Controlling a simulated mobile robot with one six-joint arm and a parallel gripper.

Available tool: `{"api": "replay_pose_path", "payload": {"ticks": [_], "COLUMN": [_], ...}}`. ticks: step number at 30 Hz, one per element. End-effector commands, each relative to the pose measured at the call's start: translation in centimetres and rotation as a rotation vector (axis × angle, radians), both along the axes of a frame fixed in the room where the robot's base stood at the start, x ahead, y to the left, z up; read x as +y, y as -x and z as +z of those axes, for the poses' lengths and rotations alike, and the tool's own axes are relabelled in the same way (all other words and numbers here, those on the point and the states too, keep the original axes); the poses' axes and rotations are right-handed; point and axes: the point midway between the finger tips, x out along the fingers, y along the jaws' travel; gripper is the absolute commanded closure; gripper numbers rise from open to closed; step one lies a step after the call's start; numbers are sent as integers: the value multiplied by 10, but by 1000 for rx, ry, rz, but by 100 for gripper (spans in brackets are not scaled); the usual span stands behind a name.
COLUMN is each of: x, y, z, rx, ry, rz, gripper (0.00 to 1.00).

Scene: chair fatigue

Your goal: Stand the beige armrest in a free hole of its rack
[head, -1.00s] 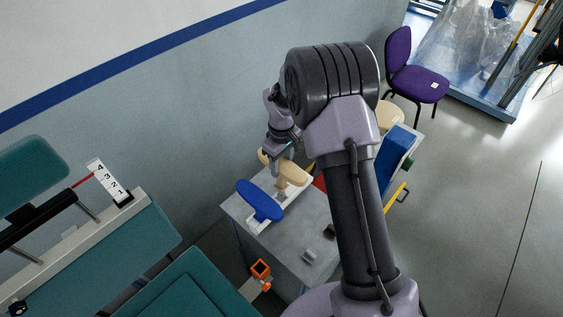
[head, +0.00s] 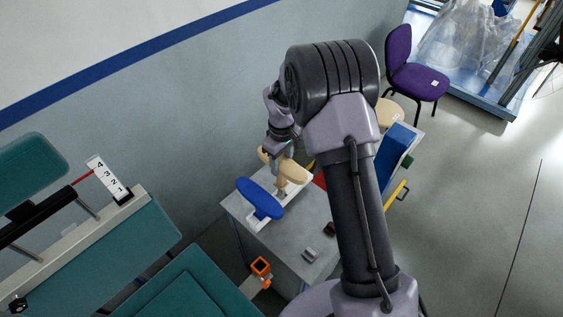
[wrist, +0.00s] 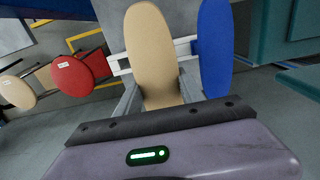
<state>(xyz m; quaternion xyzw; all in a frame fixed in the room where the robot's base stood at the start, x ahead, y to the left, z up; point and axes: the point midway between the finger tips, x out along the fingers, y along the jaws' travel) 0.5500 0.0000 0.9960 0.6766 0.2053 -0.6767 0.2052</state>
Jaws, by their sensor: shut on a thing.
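The beige armrest (head: 294,172) is at the back of the grey table, beside the blue armrest (head: 260,198). My gripper (head: 276,156) is shut on it from the wall side. In the wrist view the beige armrest (wrist: 152,45) stands between my fingers (wrist: 160,98), its long pad pointing up the picture. The white rack (head: 254,224) lies under both armrests; in the wrist view it shows (wrist: 121,67) behind the beige pad. The blue armrest (wrist: 214,45) stands upright on the rack. The beige armrest's foot is mostly hidden, so I cannot tell whether it is in a hole.
The wall is close behind the table. A small grey part (head: 310,254) and a dark block lie on the table's front half. An orange holder (head: 261,267) is at its front edge. A red pad (wrist: 82,72) and another beige one (wrist: 16,91) show at left in the wrist view.

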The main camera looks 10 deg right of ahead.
Motion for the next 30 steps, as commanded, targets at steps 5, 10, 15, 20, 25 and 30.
{"api": "replay_pose_path", "payload": {"ticks": [5,10,15,20,25,30], "x": [0,0,0,0,0,0], "y": [0,0,0,0,0,0], "z": [0,0,-2,-6,-10,-15], "rx": [-1,-1,0,0,0,0], "ry": [-1,-1,0,0,0,0], "rz": [0,0,0,0,0,0], "gripper": [90,90,90,90,90,90]}}
